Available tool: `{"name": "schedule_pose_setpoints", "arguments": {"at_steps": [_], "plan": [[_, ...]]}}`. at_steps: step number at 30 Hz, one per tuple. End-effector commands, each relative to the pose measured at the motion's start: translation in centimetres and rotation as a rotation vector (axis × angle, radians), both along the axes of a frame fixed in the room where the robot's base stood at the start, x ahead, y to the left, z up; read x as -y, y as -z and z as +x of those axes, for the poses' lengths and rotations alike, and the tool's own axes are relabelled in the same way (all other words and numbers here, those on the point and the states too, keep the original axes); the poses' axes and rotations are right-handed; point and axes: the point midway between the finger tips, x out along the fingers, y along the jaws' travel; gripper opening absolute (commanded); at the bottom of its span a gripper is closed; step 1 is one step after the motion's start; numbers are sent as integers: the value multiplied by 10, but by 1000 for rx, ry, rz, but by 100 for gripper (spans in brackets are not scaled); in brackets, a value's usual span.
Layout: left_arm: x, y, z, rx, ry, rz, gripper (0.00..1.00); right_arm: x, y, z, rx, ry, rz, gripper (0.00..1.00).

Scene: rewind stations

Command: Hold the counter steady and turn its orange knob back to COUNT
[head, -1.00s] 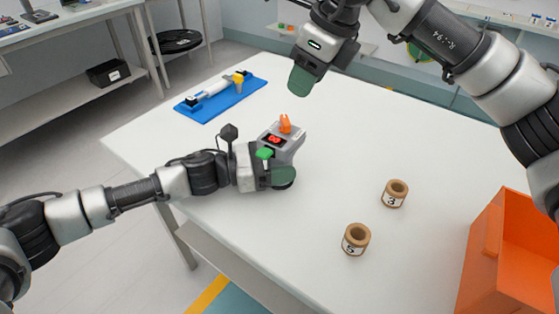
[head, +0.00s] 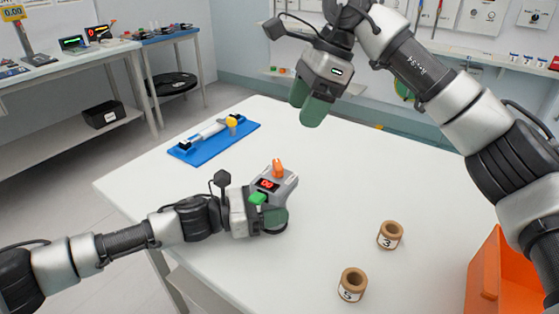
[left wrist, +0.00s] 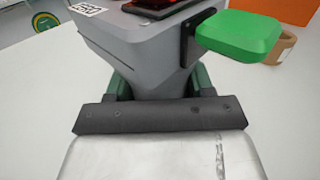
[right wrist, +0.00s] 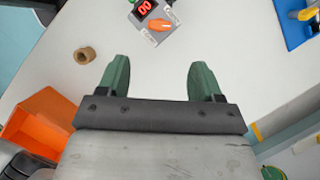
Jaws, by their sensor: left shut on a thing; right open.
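The grey counter (head: 285,185) stands on the white table, with a red digit display and an orange knob (head: 278,169) on top. A green lever (head: 257,198) sticks out from its side. My left gripper (head: 274,222) is shut on the counter's body; the left wrist view shows its fingers either side of the grey housing (left wrist: 140,45). My right gripper (head: 308,108) is open and empty, in the air above and beyond the counter. In the right wrist view the orange knob (right wrist: 160,25) lies ahead of the open fingers, apart from them. The knob's label is too small to read.
Two brown spools, marked 3 (head: 390,236) and 5 (head: 351,285), stand on the table at right. An orange bin (head: 484,268) is at the right edge. A blue board (head: 190,157) with a tool lies at far left. The table's middle is clear.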

Motion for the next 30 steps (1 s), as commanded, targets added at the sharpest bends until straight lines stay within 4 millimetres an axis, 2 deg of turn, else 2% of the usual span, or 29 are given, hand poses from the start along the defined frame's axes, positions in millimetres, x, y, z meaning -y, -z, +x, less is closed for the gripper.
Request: {"name": "schedule_pose_setpoints", "arguments": {"at_steps": [5,19,24,30], "plan": [[0,0,0,0,0,0,25,-4,13,0,-2,-33,6,66],[0,0,0,0,0,0,25,-37,93,-8,-1,-31,7,66],[0,0,0,0,0,0,25,-43,107,-9,0,-31,7,66],[0,0,0,0,0,0,25,-45,111,-9,1,-29,6,66]]}}
